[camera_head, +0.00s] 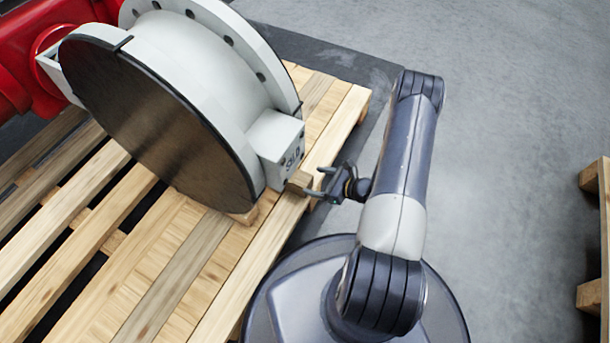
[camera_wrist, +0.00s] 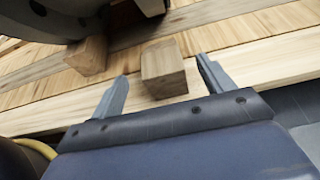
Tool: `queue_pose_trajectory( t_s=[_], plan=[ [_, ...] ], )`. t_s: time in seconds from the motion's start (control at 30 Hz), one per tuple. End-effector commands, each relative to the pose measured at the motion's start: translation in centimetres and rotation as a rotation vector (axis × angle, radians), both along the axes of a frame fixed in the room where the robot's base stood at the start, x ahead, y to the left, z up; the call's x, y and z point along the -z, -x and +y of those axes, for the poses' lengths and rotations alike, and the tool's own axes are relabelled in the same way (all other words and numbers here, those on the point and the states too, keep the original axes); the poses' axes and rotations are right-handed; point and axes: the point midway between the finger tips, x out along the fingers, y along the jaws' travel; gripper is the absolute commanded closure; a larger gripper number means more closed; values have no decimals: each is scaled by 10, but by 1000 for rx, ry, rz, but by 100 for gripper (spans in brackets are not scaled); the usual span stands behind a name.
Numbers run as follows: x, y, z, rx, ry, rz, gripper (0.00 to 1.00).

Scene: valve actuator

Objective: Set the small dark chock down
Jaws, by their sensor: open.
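The small dark chock (camera_head: 299,182) is a brown wooden block on the edge plank of the pallet (camera_head: 225,290), beside the valve's grey foot block (camera_head: 277,148). In the wrist view the chock (camera_wrist: 164,66) lies ahead of and between my fingertips, with a gap on each side. My gripper (camera_head: 316,182) is open at the pallet's right edge and holds nothing. The wrist view shows its two grey fingers (camera_wrist: 163,75) spread apart. The chock's underside is hidden.
A large grey valve (camera_head: 170,110) with a dark round face stands on the pallet, joined to a red body (camera_head: 25,75). A lighter wooden chock (camera_head: 243,215) sits under it. The floor to the right is clear up to another pallet (camera_head: 597,240).

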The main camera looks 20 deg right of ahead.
Motion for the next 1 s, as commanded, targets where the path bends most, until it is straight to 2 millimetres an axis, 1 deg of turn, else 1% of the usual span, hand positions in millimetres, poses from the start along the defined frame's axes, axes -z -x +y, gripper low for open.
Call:
queue_pose_trajectory(
  t_s=[0.03,0.1,0.3,1.0],
  plan=[
    [-6,6,-7,4,0,0,24],
    [-9,12,-13,4,0,0,24],
    [-14,24,-23,1,0,0,24],
    [-15,25,-25,0,0,0,24]
  ],
)
